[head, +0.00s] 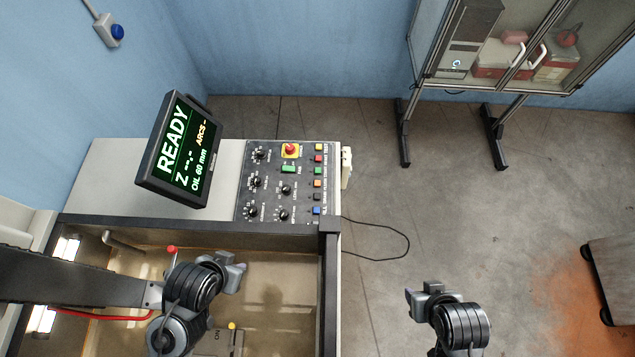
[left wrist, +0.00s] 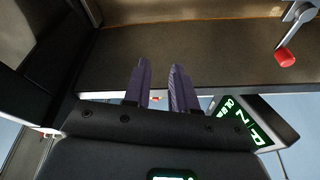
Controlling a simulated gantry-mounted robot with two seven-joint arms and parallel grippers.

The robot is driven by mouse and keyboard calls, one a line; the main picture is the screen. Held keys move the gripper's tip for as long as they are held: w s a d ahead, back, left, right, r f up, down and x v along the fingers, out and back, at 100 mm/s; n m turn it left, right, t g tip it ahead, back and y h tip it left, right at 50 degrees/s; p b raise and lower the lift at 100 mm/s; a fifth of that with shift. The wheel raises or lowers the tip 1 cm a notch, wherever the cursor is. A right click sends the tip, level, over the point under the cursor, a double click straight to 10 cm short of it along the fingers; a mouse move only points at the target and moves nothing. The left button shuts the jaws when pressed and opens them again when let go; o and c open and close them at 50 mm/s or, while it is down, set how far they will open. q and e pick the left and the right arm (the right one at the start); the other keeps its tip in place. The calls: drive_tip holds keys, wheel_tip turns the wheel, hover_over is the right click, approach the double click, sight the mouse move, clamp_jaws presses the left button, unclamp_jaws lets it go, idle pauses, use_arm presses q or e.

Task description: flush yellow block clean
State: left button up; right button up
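A small yellow piece (head: 232,325) shows on a grey fixture (head: 222,343) low in the tank; I cannot tell whether it is the yellow block. My left gripper (head: 238,277) is over the tank, above and beyond that piece. In the left wrist view its two dark fingers (left wrist: 158,84) stand apart with nothing between them. A red-tipped lever (head: 172,250) is at the tank's back left; a red tip also shows in the left wrist view (left wrist: 285,57). My right gripper (head: 418,294) is right of the bench over the floor; its finger gap is unclear.
A READY screen (head: 182,150) stands behind the tank, left of a control panel (head: 268,200) with knobs and coloured buttons. A red hose (head: 100,316) lies along the tank's left. The tank's right wall (head: 330,280) separates my grippers. A glass cabinet stands at the back right.

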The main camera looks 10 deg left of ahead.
use_arm(q)
clamp_jaws()
idle(1.4)
